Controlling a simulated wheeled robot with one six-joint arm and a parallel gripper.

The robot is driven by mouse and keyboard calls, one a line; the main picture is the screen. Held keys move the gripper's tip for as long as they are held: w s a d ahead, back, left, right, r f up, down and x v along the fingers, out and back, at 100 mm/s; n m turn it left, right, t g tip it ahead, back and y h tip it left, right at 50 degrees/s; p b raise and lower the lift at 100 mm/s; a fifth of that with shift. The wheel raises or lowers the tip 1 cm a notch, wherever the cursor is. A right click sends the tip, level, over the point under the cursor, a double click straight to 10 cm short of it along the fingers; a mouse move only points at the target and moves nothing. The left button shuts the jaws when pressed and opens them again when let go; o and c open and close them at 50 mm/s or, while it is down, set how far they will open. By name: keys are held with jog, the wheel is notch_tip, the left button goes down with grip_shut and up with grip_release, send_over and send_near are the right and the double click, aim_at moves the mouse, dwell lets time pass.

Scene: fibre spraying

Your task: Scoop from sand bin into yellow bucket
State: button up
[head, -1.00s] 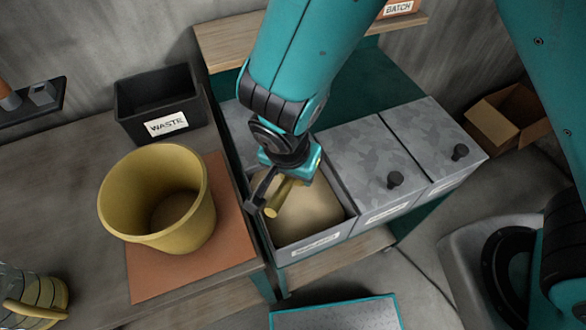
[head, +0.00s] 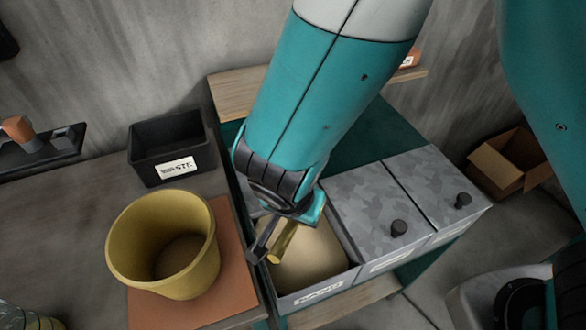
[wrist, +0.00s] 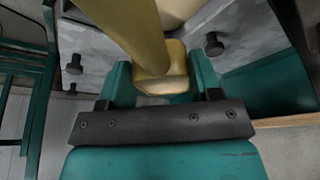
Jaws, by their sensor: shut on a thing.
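My gripper (head: 291,226) is over the open sand bin (head: 318,297), at its left side. It is shut on a yellow scoop (head: 283,243), whose end slants down to the left over the bin; its bowl is hard to make out. In the wrist view the scoop (wrist: 140,35) runs between the two teal fingers of my gripper (wrist: 162,82). Pale sand (head: 313,255) fills much of the bin. I cannot tell whether the scoop touches the sand. The yellow bucket (head: 195,258) stands upright on an orange mat, left of the bin, and its visible inside looks empty.
A black waste box (head: 150,172) stands behind the bucket. Grey bins with knobbed lids (head: 375,200) adjoin the sand bin on the right. An open cardboard box (head: 505,165) sits farther right. The orange mat (head: 225,290) lies on the left table.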

jog(key=shift+w, duration=0.1)
jog(key=w+d+n, duration=0.2)
jog(key=w+d, duration=0.2)
jog(key=d, duration=0.4)
jog(key=w+d+f+n+y, duration=0.1)
jog(key=w+d, duration=0.3)
jog(key=d, duration=0.4)
jog(key=w+d+f+n, duration=0.1)
jog(key=w+d+n, duration=0.1)
jog(key=w+d, duration=0.3)
jog(key=d, duration=0.4)
jog(key=shift+n+y, duration=0.4)
